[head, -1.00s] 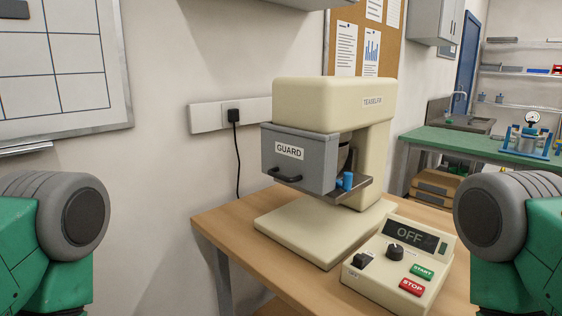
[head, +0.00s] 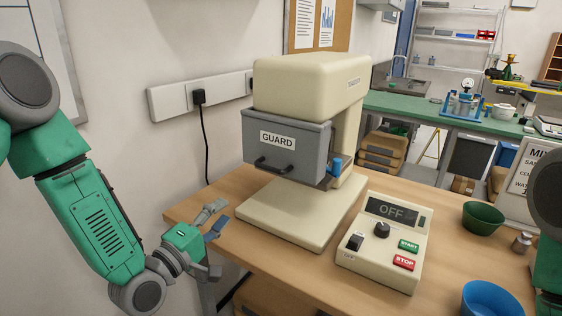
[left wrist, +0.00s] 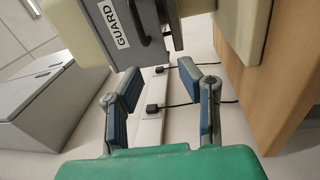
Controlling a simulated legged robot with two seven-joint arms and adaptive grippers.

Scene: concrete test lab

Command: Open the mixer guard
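The cream mixer (head: 310,78) stands on the wooden table. Its grey guard (head: 310,140), labelled GUARD, is lowered across the front under the head, with a black bar handle (head: 273,168) low on its face. A blue knob (head: 336,167) shows at the guard's right side. My left gripper (head: 220,246) is open and empty, below and left of the guard, apart from it, near the table's left edge. In the left wrist view the open fingers (left wrist: 160,74) show below the guard (left wrist: 143,25). My right gripper is out of view.
A control box (head: 382,245) reading OFF, with START and STOP buttons, sits right of the mixer. A green bowl (head: 483,218), a blue bowl (head: 492,300) and a small metal weight (head: 521,243) stand farther right. A wall socket strip (head: 173,101) with a cable is behind.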

